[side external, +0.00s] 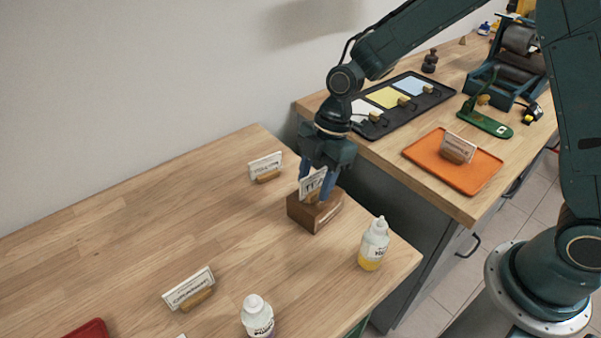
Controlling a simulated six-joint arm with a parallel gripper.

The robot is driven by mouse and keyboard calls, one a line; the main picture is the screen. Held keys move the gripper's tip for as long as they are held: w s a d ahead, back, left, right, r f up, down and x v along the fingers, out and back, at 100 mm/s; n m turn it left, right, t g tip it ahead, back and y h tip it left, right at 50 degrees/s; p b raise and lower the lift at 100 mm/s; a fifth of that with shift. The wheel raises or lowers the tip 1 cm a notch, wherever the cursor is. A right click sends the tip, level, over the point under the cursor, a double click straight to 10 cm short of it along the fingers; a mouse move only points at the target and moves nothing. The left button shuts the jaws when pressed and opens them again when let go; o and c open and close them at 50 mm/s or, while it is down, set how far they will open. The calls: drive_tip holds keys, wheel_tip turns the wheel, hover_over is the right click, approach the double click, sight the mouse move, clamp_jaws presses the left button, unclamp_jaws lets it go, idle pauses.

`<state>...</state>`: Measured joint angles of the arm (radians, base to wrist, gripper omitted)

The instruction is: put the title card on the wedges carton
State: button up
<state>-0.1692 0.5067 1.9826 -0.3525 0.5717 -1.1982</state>
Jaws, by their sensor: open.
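The title card (311,187), a small white card with dark lettering in a wooden foot, is at the top of a brown box (303,214). The box appears to be the wedges carton, though I cannot read a label on it. My gripper (315,190) is open and points down, with one blue finger on either side of the card. The fingers hide part of the card and its foot. The card looks upright and seems to rest on the box, but exact contact is hard to tell.
Other cards stand at the back (265,167) and front left (188,290) of the wooden table. A yellow-filled bottle (373,244) is right of the box, another bottle (257,317) at the front. The second bench holds an orange tray (426,150) and a black tray (431,100).

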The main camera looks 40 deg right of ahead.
drive_tip(key=v, duration=1.1)
drive_tip(key=shift+d+r, duration=0.1)
drive_tip(key=shift+r, duration=0.25)
drive_tip(key=s+d+r+m+t+h, duration=0.25)
drive_tip(key=s+d+r+m, duration=0.35)
drive_tip(key=s+r+m, duration=0.4)
drive_tip(key=s+d+m+t, duration=0.1)
drive_tip(key=s+d+m, duration=0.1)
drive_tip(key=s+m, duration=0.2)
drive_tip(key=s+d+f+m+t, duration=0.1)
drive_tip(key=s+d+m+t, duration=0.1)
drive_tip(key=s, duration=0.6)
drive_tip(key=shift+s+d+f+m+h, duration=0.25)
drive_tip(key=shift+s+d+m+h, duration=0.15)
drive_tip(key=shift+d+m, duration=0.5)
